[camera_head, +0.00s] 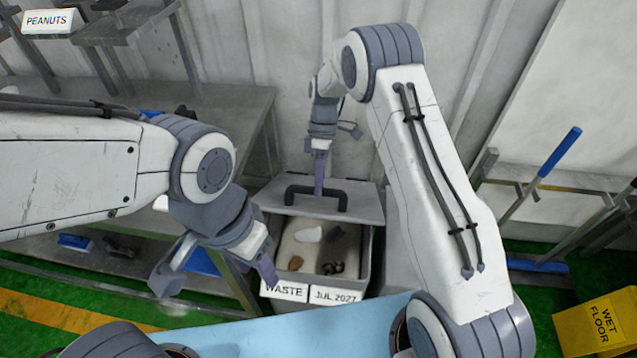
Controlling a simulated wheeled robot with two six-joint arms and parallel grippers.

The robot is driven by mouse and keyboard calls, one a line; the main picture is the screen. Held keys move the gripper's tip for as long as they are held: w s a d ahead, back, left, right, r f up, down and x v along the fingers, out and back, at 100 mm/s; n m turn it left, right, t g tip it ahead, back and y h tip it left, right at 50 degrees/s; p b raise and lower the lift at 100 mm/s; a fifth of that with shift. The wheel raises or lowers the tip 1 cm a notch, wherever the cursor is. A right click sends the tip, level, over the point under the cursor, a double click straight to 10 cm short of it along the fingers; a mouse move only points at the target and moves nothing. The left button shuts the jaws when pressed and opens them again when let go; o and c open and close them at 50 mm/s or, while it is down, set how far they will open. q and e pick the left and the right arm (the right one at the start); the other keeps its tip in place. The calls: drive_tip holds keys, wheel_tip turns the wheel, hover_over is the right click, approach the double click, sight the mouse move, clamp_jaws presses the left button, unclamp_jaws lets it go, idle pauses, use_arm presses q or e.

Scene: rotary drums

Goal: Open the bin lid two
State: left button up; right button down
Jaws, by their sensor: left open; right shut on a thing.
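The waste bin (364,270) stands in the middle, with labels reading WASTE and JUL 2027 on its front. Its grey lid (365,205) with a black handle (300,190) is at the back of the opening. The front part of the bin is uncovered and shows a white piece, a brown piece and dark bits inside. My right gripper (319,188) reaches down from above and is shut on the handle; the exact grip is small in the picture. My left gripper (216,278) is open and empty, left of the bin, its fingers spread downward.
A grey metal table (225,105) with a lower shelf stands to the left, behind my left arm. A light blue surface (290,335) lies in front. At right are a blue-handled tool (558,152) and a yellow wet floor sign (600,322). A wall stands close behind the bin.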

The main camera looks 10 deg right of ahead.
use_arm(q)
drive_tip(key=shift+f, duration=0.1)
drive_tip(key=c, duration=0.5)
drive_tip(key=shift+w+a+f+m, duration=0.15)
drive_tip(key=shift+w+a+m, duration=0.1)
drive_tip(key=shift+w+m, duration=0.1)
clamp_jaws()
drive_tip(key=w+a+f+m+t+y, duration=0.2)
drive_tip(key=w+m+t+y, duration=0.1)
drive_tip(key=w+m, duration=0.45)
drive_tip(key=m+t+h, duration=0.4)
drive_tip(key=m, duration=2)
hover_over(326, 212)
drive_tip(key=s+a, duration=0.2)
drive_tip(key=s, duration=0.3)
wheel_tip(326, 212, down, 8)
drive_tip(key=x, duration=0.9)
drive_tip(key=shift+d+f, duration=0.2)
drive_tip(key=shift+d, duration=0.05)
